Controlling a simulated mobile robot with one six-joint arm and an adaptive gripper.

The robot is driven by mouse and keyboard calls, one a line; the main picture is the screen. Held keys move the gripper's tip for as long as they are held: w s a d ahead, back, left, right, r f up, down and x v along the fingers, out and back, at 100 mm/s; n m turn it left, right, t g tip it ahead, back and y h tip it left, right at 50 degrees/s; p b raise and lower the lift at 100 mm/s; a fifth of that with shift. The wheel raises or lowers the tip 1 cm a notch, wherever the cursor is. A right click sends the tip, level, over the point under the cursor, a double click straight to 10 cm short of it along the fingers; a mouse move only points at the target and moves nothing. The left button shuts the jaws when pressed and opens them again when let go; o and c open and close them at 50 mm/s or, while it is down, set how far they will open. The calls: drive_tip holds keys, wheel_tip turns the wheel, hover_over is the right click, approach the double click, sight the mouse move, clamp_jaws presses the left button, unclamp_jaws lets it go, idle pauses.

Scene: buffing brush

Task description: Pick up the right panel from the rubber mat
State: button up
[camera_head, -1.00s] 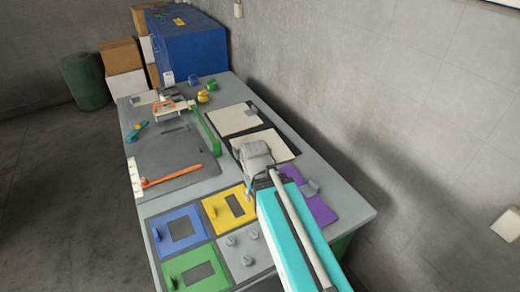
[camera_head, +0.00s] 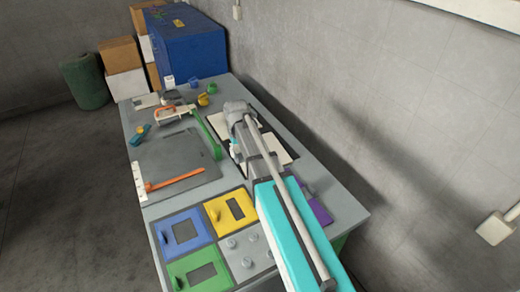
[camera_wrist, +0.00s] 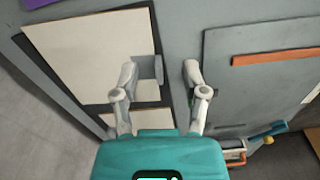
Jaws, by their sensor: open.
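Two cream panels lie side by side on a black rubber mat (camera_wrist: 165,112). The nearer panel, which I take as the right panel (camera_wrist: 88,54), fills the upper left of the wrist view; it also shows in the head view (camera_head: 284,150), partly behind my arm. A grey tab (camera_wrist: 153,68) sticks out at its edge. The other panel (camera_wrist: 122,118) is mostly hidden by my gripper. My gripper (camera_wrist: 161,72) is open over that edge, with the tab between its fingertips in the picture. I cannot tell how high the fingertips are.
A grey board (camera_head: 178,160) with an orange bar (camera_head: 175,180) lies left of the mat, with a green bar (camera_head: 206,134) between them. Coloured plates, including a yellow one (camera_head: 228,209), lie at the near end. A blue box (camera_head: 190,48) stands at the far end.

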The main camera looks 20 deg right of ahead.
drive_tip(key=w+r+p, duration=0.2)
drive_tip(key=w+r, duration=0.1)
drive_tip(key=w, duration=0.6)
drive_tip(key=shift+w+f, duration=0.1)
drive_tip(key=shift+f, duration=0.05)
wheel_tip(320, 180, down, 8)
drive_tip(key=b, duration=0.8)
drive_tip(key=shift+f, duration=0.2)
drive_tip(key=shift+f+b, duration=0.15)
drive_tip(key=shift+b, duration=0.2)
wheel_tip(320, 180, down, 5)
drive_tip(key=b, duration=0.5)
drive_tip(key=shift+w, duration=0.1)
idle(0.6)
clamp_jaws()
